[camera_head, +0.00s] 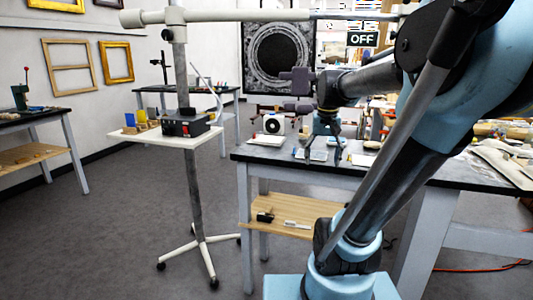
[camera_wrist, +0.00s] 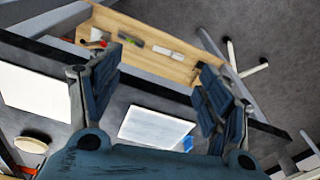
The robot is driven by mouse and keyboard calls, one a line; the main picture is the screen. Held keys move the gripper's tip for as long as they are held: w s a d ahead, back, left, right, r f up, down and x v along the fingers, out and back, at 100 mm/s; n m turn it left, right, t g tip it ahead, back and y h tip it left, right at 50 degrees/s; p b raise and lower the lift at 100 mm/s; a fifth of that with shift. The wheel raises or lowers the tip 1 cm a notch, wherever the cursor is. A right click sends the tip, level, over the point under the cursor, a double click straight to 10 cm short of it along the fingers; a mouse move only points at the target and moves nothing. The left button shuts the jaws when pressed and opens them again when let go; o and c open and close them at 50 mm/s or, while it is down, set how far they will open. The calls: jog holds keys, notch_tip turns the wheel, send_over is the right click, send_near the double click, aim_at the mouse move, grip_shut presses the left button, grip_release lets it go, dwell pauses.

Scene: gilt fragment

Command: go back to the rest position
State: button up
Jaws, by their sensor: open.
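My gripper (camera_head: 322,150) is at the end of my blue arm, over the near part of the dark-topped workbench (camera_head: 360,173) in the head view. In the wrist view, my gripper (camera_wrist: 152,100) shows two dark ribbed fingers spread wide apart, with nothing between them. Past the fingers lie the dark bench top and a pale flat panel (camera_wrist: 155,130) with a small blue thing (camera_wrist: 187,144) at its corner. I see no object held.
A wheeled white stand (camera_head: 165,138) with a black box (camera_head: 185,126) stands left of the bench. A wooden shelf (camera_head: 285,218) with small items sits under the bench. A white sheet (camera_wrist: 35,92) lies on the bench top. Grey floor is clear at left.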

jog(key=s+f+n+t, duration=0.1)
jog(key=s+f, duration=1.2)
jog(key=f, duration=0.2)
jog(key=shift+s+f+n, duration=0.25)
jog(key=shift+f+n, duration=0.05)
